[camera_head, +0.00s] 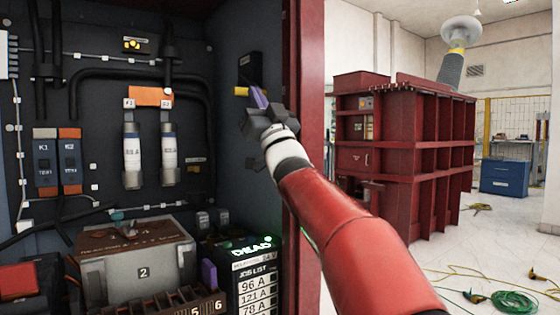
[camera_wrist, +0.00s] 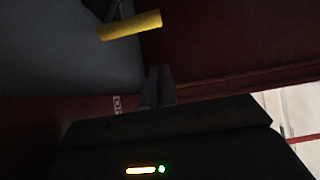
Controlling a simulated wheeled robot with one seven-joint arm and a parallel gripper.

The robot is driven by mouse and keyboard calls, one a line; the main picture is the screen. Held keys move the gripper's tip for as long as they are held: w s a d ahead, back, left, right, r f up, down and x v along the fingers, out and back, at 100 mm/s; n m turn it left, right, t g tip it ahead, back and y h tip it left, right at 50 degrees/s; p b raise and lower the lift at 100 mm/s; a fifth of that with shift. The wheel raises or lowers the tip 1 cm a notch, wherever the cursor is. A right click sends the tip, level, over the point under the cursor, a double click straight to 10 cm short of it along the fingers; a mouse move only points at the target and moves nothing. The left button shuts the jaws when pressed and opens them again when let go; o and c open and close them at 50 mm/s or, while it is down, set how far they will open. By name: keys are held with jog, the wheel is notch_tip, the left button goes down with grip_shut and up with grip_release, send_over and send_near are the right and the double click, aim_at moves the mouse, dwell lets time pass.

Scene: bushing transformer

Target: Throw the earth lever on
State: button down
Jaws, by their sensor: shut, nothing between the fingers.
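The earth lever shows as a yellow handle (camera_head: 241,91) on a black mount (camera_head: 250,68) on the cabinet's right inner wall. In the wrist view the yellow handle (camera_wrist: 129,25) lies at the top, slightly tilted, with part of its dark mount beside it. My gripper (camera_head: 258,98) is just right of and slightly below the handle in the head view. Its fingertips (camera_wrist: 159,73) are together and empty, below the handle in the wrist view, with a gap between. Whether they touch the wall cannot be told.
The red cabinet edge (camera_head: 305,120) stands close to my arm. Fuses (camera_head: 132,155), a grey box (camera_head: 140,265) and a job list board (camera_head: 255,280) fill the cabinet. A red transformer (camera_head: 410,150) stands outside at right, with a green cable (camera_head: 513,302) on the floor.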

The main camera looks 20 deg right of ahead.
jog(key=s+d+f+m+g+h, duration=0.1)
jog(key=s+f+m+g+h, duration=0.2)
jog(key=f, duration=0.6)
jog(key=s+d+f+m+g+h+p, duration=0.1)
jog(key=s+f+g+h, duration=0.3)
jog(key=f, duration=0.5)
jog(key=s+d+f+m+g+h, duration=0.1)
jog(key=s+f+m+g+h, duration=0.15)
jog(key=s+f, duration=0.45)
jog(key=s+a+f+n+g+p, duration=0.1)
jog(key=s+f+g, duration=0.4)
jog(key=s+f, duration=0.5)
jog(key=s+a+f+n+g+p, duration=0.2)
jog(key=s+f+g, duration=0.4)
jog(key=s+f, duration=0.3)
notch_tip(320, 180, down, 4)
jog(key=shift+s+f+y, duration=0.1)
jog(key=shift+s+y, duration=0.3)
jog(key=shift+y, duration=0.05)
